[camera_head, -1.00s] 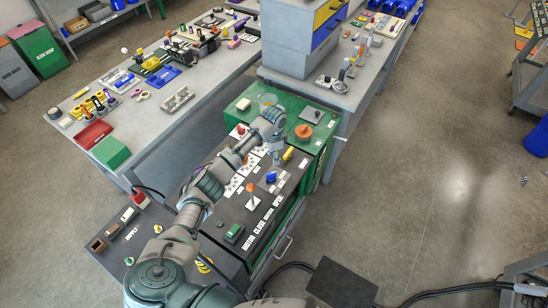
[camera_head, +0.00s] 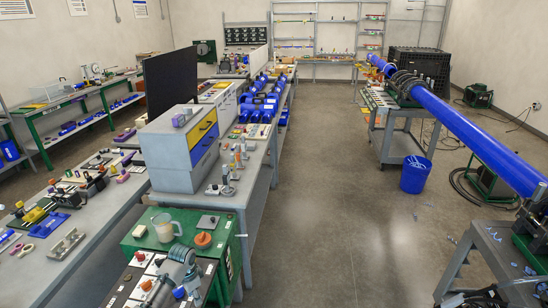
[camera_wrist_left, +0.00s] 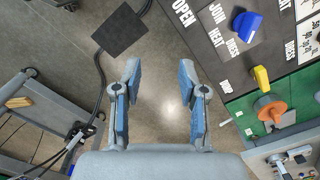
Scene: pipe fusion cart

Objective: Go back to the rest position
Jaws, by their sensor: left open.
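My left gripper (camera_wrist_left: 159,85) is open and empty in the left wrist view, its two blue-padded fingers spread over bare floor. The control panel (camera_wrist_left: 220,30) lies to its right, with a blue knob (camera_wrist_left: 246,26) and a yellow knob (camera_wrist_left: 261,78). Neither finger touches the panel. In the head view only a part of my left arm shows low at the left, over the front of the cart (camera_head: 225,245); the fingertips are hard to make out there.
An orange knob (camera_head: 203,240) and a clear jug (camera_head: 164,230) stand on the green cart top. A workbench (camera_head: 50,265) with tools is left. A long blue pipe (camera_head: 470,130) on stands is right, beside a blue bucket (camera_head: 415,175). The middle floor (camera_head: 335,210) is clear.

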